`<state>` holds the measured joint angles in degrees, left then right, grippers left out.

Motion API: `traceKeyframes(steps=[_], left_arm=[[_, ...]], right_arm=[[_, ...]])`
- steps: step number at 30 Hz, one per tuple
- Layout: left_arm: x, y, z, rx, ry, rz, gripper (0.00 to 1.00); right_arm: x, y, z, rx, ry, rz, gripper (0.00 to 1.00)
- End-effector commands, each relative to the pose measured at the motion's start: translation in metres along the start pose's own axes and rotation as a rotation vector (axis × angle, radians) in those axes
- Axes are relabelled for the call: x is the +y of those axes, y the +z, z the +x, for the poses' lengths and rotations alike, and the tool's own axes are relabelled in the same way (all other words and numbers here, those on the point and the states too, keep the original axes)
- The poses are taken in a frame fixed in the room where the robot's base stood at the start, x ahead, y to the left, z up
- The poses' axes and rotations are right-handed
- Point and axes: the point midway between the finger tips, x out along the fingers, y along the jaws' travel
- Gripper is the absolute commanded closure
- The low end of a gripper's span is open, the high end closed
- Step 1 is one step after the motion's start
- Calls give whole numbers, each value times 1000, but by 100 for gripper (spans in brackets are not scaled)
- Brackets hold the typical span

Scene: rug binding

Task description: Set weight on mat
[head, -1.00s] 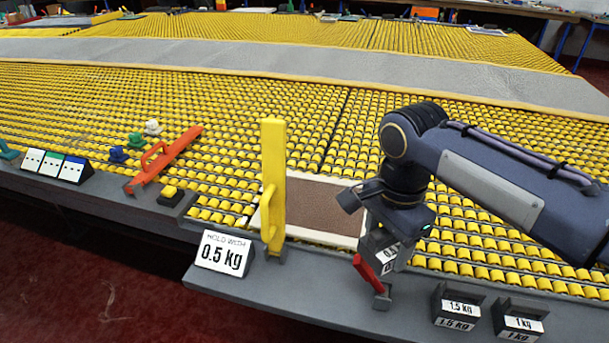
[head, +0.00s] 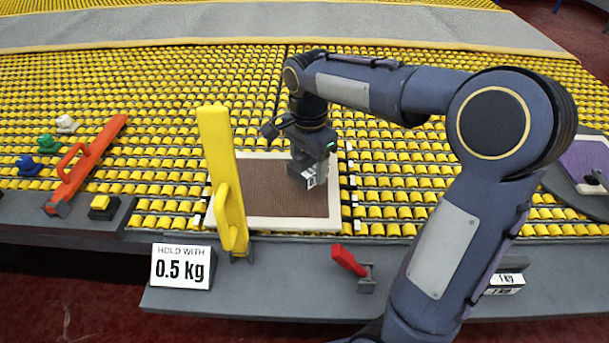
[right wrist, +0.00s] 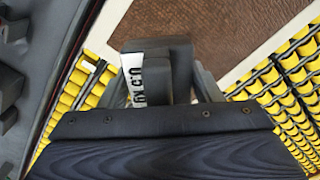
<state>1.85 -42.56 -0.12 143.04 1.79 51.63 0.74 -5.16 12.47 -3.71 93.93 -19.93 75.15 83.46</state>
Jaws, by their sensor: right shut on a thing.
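The mat (head: 262,200) is a brown textured rectangle with a cream border, lying on the yellow roller table. My right gripper (head: 310,166) is shut on a dark block weight (head: 302,178) with a white label. It holds the weight over the right part of the mat. I cannot tell whether the weight touches the mat. My left gripper is not in view.
A yellow upright lever (head: 222,165) stands at the mat's left edge, behind a "HOLD WITH 0.5 kg" sign (head: 181,267). A red lever (head: 348,260) is on the front ledge. An orange bar (head: 88,160) lies left. Another weight (head: 503,284) is partly hidden by my arm.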

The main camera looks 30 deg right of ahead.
Motion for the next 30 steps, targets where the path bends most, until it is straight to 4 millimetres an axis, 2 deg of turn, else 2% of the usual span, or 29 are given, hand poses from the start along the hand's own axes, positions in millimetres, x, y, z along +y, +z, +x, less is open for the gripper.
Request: traceKeyframes(steps=[3, 12, 18, 30], left_arm=[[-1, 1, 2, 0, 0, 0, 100], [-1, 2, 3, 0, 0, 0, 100], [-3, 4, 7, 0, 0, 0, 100], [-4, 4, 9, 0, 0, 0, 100]], right_arm=[[-11, -6, 15, 0, -1, 0, 81], [-24, -13, 33, 0, -1, 0, 81], [-23, -13, 60, -1, -1, 0, 81], [-23, -12, 65, 0, -3, 0, 81]])
